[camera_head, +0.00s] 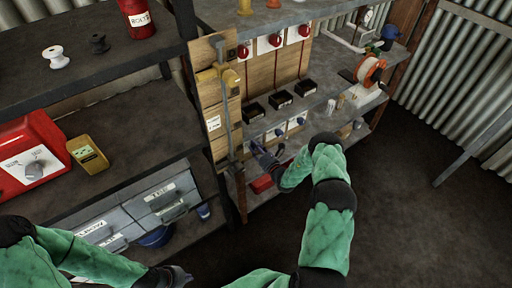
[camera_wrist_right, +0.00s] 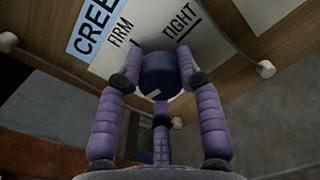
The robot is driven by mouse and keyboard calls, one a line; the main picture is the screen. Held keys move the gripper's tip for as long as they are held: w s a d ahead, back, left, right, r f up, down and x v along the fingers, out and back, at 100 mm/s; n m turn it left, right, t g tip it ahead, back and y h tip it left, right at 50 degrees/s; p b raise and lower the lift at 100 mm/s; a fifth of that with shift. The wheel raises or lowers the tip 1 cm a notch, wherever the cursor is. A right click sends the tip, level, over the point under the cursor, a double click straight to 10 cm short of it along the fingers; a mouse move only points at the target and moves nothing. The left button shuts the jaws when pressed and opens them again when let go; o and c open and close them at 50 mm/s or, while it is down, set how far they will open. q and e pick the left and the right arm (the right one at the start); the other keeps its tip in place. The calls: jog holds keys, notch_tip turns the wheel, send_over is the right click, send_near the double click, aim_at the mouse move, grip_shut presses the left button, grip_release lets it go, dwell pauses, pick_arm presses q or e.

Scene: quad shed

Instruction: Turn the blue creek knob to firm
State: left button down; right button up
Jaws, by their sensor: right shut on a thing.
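The blue creek knob (camera_wrist_right: 160,75) sits on a white plate (camera_wrist_right: 142,22) in the right wrist view, with a partly cut-off blue label reading "CREE". The words FIRM and TIGHT are printed above the knob. A small pale mark shows on the knob's lower face; I cannot tell which setting it indicates. My right gripper (camera_wrist_right: 158,80) is shut on the knob, with purple fingers on both sides and another below. In the head view my right gripper (camera_head: 264,155) is at the lower panel, hiding the knob. My left gripper (camera_head: 170,277) is at the bottom edge, its fingers unclear.
Black bins (camera_head: 280,99) sit on the shelf above. A red box (camera_head: 262,183) is below. Open floor (camera_head: 410,215) lies to the right.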

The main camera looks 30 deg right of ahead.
jog(key=m, duration=0.4)
jog(key=shift+p, duration=0.4)
jog(key=m, duration=0.8)
jog(key=shift+p, duration=0.3)
jog(key=shift+m, duration=1.7)
jog(key=shift+m+y, duration=0.3)
jog(key=o, duration=1.1)
jog(key=shift+o, duration=0.2)
jog(key=shift+s, duration=0.1)
